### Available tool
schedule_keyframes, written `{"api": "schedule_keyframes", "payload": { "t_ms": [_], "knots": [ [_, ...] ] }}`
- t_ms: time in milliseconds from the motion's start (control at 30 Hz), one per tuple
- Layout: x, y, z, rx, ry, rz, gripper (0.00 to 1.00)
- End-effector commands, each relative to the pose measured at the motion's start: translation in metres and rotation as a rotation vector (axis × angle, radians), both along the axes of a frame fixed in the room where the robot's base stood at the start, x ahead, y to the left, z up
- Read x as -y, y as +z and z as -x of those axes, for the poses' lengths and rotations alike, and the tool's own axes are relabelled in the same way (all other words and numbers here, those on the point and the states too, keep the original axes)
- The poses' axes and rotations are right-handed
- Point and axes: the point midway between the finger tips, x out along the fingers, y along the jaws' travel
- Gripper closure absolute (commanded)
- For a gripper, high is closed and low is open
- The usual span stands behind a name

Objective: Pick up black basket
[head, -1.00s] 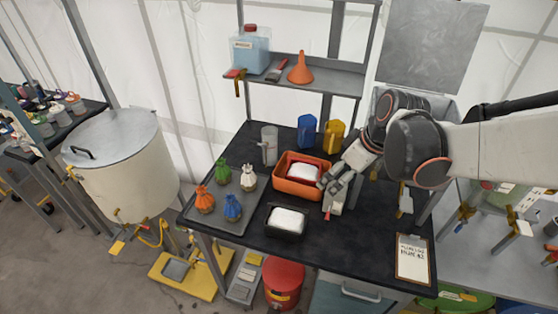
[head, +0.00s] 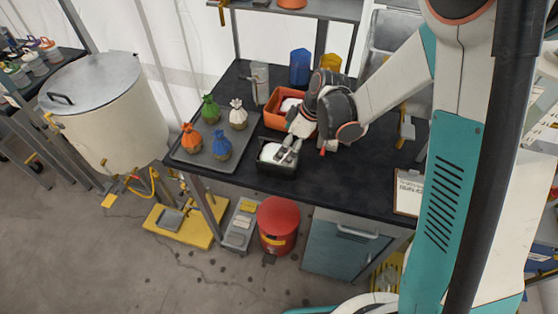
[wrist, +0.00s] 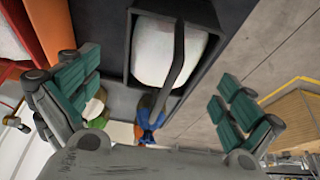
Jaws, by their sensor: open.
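The black basket (head: 276,171) stands on the black table near its front edge, with a white filling inside. My gripper (head: 287,150) is over the basket, covering part of it in the head view. In the wrist view the basket (wrist: 128,45) lies ahead of my open gripper (wrist: 158,78), toward the top of the picture. A dark handle strip (wrist: 178,60) runs across the white filling, between the two spread fingers. I see no clear contact between the fingers and the basket or handle.
An orange basket (head: 274,121) sits just behind the black one. A grey tray (head: 193,156) with several coloured pouches stands to the left. Blue (head: 300,68) and yellow (head: 331,65) containers are behind. A clipboard (head: 408,192) lies at the right; the table between is clear.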

Motion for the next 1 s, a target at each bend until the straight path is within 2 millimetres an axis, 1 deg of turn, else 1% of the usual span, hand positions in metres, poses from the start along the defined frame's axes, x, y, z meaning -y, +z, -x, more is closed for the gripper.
{"api": "schedule_keyframes", "payload": {
  "t_ms": [33, 267, 367, 500, 600, 833, 867, 900, 967, 1000],
  "knots": [
    [-0.002, -0.005, -0.001, 0.0, 0.001, 0.0, 0.0],
    [-0.006, -0.015, -0.001, 0.0, 0.0, 0.0, 0.0],
    [-0.01, -0.026, 0.0, 0.0, 0.001, 0.001, 0.0],
    [-0.018, -0.046, 0.0, -0.001, 0.001, 0.001, 0.0],
    [-0.022, -0.056, -0.001, 0.0, 0.0, 0.001, 0.0],
    [-0.023, -0.058, -0.002, -0.001, -0.001, 0.001, 0.0],
    [-0.023, -0.058, -0.002, -0.001, -0.001, 0.001, 0.02],
    [-0.023, -0.058, -0.002, -0.001, -0.001, 0.001, 0.11],
    [-0.023, -0.058, -0.002, -0.001, -0.001, 0.001, 0.25],
    [-0.023, -0.058, -0.002, -0.001, -0.001, 0.001, 0.34]
  ]
}}
